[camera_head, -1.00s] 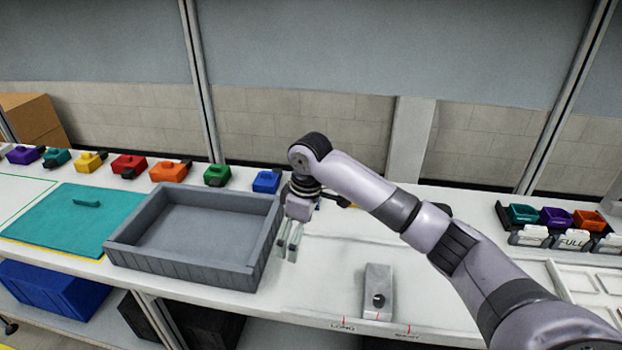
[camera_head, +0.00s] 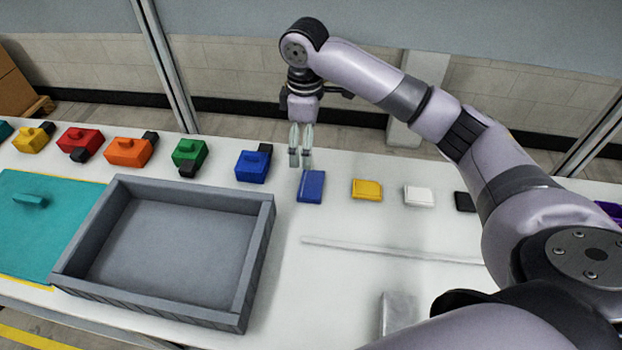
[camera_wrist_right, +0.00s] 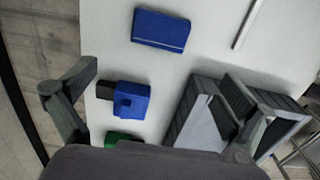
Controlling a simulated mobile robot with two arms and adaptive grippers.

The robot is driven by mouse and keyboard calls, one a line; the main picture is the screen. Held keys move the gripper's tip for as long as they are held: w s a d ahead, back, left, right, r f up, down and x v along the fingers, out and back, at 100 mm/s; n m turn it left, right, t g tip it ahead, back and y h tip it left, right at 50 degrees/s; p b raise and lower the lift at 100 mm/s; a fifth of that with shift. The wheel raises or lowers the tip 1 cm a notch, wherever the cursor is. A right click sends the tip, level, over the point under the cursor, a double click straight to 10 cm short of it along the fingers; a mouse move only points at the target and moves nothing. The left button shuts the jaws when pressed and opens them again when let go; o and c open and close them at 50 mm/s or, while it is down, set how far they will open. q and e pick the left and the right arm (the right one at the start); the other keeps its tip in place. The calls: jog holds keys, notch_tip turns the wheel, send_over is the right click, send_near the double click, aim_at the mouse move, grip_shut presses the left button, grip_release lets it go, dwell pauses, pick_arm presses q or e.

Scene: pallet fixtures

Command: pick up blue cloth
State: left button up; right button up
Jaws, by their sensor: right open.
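The blue cloth (camera_head: 311,186) is a small folded blue rectangle lying flat on the white table, right of the blue block. It also shows in the right wrist view (camera_wrist_right: 160,29), at the top, beyond the fingertips. My right gripper (camera_head: 301,158) is open and empty, pointing down above the table just behind and slightly left of the cloth, apart from it. In the right wrist view its two fingers (camera_wrist_right: 165,103) stand wide apart, with the blue block between them in the picture. My left gripper is not in view.
A blue block with a black part (camera_head: 252,166) stands left of the cloth. A yellow cloth (camera_head: 367,189) and a white cloth (camera_head: 417,196) lie to its right. A grey tray (camera_head: 260,235) sits front left. A thin pale strip (camera_head: 390,250) lies in front of the cloths.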

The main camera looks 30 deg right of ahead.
jog(key=p, duration=0.1)
send_over(309, 183)
jog(key=f, duration=0.7)
jog(key=shift+w+a+f, duration=0.15)
jog(key=shift+w+f, duration=0.05)
jog(key=shift+f, duration=0.4)
notch_tip(309, 183, down, 4)
jog(key=shift+s+f+p, duration=0.1)
jog(key=shift+s+p, duration=0.05)
jog(key=shift+p, duration=0.5)
jog(key=shift+d+f, duration=0.2)
jog(key=shift+f, duration=0.3)
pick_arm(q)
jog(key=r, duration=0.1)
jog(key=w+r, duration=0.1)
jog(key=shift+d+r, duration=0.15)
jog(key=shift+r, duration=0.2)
pick_arm(e)
jog(key=shift+c, duration=0.5)
jog(key=c, duration=1)
